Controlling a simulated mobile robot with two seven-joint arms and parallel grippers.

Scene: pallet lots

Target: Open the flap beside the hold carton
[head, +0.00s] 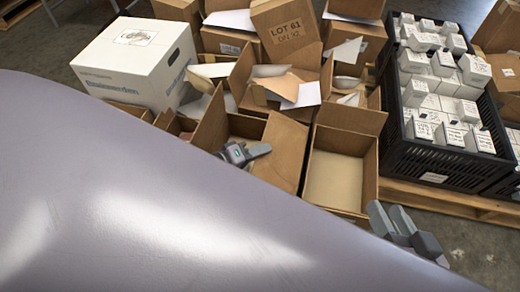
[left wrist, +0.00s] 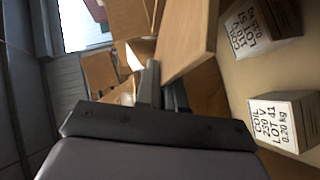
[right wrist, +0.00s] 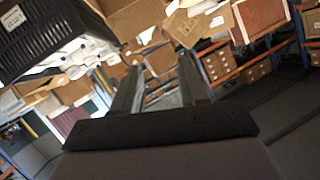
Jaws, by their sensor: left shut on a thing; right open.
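My left gripper (head: 262,151) is over an open brown carton in the middle of the head view. It is shut on the edge of a cardboard flap (head: 281,148); in the left wrist view this flap (left wrist: 190,40) rises from between the fingertips (left wrist: 162,88). Two small labelled boxes, a nearer one (left wrist: 284,120) marked COIL, LOT 41, and a farther one (left wrist: 262,26), sit beyond the flap. My right gripper (head: 390,217) is open and empty, low at the right; its spread fingers (right wrist: 158,88) also show in the right wrist view. I cannot tell which carton is the hold carton.
An open carton (head: 335,178) with a bare floor stands to the right. A white box (head: 135,62) and a carton marked LOT 61 (head: 288,30) stand behind. A black crate (head: 430,160) of small white boxes is at right. My grey body hides the lower left.

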